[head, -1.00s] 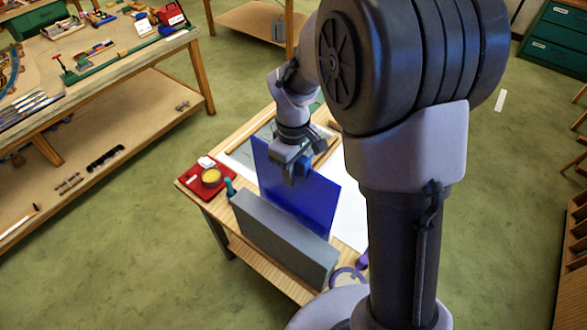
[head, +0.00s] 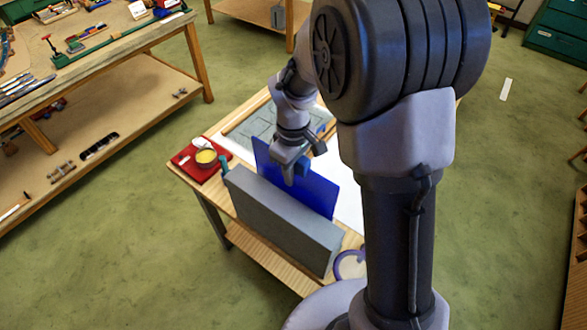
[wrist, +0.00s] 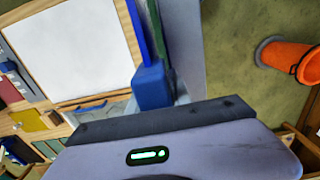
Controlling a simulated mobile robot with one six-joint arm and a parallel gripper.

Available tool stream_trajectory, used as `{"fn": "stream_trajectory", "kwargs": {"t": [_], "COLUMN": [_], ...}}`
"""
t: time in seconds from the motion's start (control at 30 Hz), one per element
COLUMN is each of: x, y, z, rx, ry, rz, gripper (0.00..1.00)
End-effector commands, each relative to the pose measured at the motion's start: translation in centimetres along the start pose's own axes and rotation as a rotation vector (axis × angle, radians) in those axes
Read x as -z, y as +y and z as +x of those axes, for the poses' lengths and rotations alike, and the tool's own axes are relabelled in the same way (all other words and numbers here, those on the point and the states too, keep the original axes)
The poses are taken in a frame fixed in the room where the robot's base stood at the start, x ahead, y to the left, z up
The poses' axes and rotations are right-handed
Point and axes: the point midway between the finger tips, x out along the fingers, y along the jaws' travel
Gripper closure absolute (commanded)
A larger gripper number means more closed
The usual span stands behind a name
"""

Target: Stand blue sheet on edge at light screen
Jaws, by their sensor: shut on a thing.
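The blue sheet (head: 318,190) stands upright on the far side of a thick grey upright slab (head: 285,222), probably the light screen seen from behind. The slab hides the sheet's lower edge, so I cannot tell whether the sheet touches the tabletop or the slab. My gripper (head: 291,168) is shut on the sheet's top edge. In the wrist view, my gripper (wrist: 153,84) shows as a blue finger block, with the sheet (wrist: 138,32) edge-on beyond it. A grey-lavender face lies just right of the sheet there.
A red tray (head: 186,166) with a yellow-filled bowl (head: 206,157) sits at the table's left corner. A leaded panel drawing (head: 255,125) and white surface lie behind the sheet. A purple ring (head: 346,266) lies near the right edge.

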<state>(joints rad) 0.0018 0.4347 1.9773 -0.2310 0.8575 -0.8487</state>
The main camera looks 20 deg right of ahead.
Motion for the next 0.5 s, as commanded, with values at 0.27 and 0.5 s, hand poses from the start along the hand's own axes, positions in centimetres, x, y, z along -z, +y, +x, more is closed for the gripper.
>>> {"fn": "stream_trajectory", "kwargs": {"t": [0.27, 0.5], "x": [0.1, 0.1], "y": [0.1, 0.1], "z": [3.4, 4.9], "rx": [-0.002, -0.002], "ry": [0.002, 0.002], "rz": [0.0, 0.0], "gripper": [1.0, 1.0]}}
